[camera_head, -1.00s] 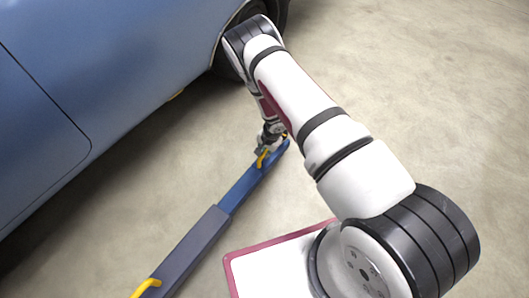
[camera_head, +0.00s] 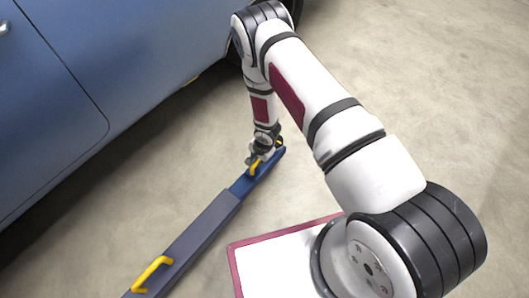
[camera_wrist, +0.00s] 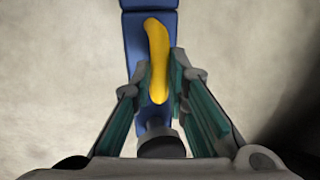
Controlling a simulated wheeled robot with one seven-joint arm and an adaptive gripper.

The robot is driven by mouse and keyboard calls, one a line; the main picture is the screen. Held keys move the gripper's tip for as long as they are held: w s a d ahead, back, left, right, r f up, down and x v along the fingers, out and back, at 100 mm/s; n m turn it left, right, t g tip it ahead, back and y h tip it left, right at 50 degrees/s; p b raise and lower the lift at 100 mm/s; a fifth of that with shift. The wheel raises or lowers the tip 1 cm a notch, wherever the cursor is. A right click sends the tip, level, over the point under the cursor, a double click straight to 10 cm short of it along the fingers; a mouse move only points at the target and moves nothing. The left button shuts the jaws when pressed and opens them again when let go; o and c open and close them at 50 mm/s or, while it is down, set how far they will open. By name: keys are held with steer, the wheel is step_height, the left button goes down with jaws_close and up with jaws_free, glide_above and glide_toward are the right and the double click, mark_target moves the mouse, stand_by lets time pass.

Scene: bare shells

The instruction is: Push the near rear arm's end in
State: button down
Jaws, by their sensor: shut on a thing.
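The lift arm lies on the floor, with a wide dark grey-blue outer sleeve (camera_head: 198,231) and a narrower blue inner end (camera_head: 241,187) sticking out a short way towards the upper right. A yellow handle (camera_head: 253,169) stands on the inner end; it also shows in the wrist view (camera_wrist: 158,50). My gripper (camera_head: 259,159) reaches down from above and is shut on this handle, with a finger on each side of it. A dark round pad (camera_wrist: 161,142) sits at the arm's tip, close behind the fingers in the wrist view.
A second yellow handle (camera_head: 153,272) stands on the outer sleeve at lower left. A blue car (camera_head: 110,70) fills the upper left, its wheel behind my elbow. The concrete floor (camera_head: 430,100) on the right is clear.

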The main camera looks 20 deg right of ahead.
steer(key=s+a, duration=0.6)
steer(key=a, duration=0.2)
steer(key=shift+a, duration=0.2)
steer(key=shift+s, duration=0.1)
steer(key=c, duration=1.6)
jaws_free()
steer(key=shift+a, duration=0.1)
steer(key=shift+o, duration=0.2)
steer(key=shift+r, duration=0.1)
step_height(320, 180, up, 12)
steer(key=s+d, duration=0.1)
steer(key=shift+s+d+f, duration=0.2)
steer(key=shift+s+d, duration=0.1)
steer(key=shift+s, duration=0.1)
steer(key=shift+w, duration=0.1)
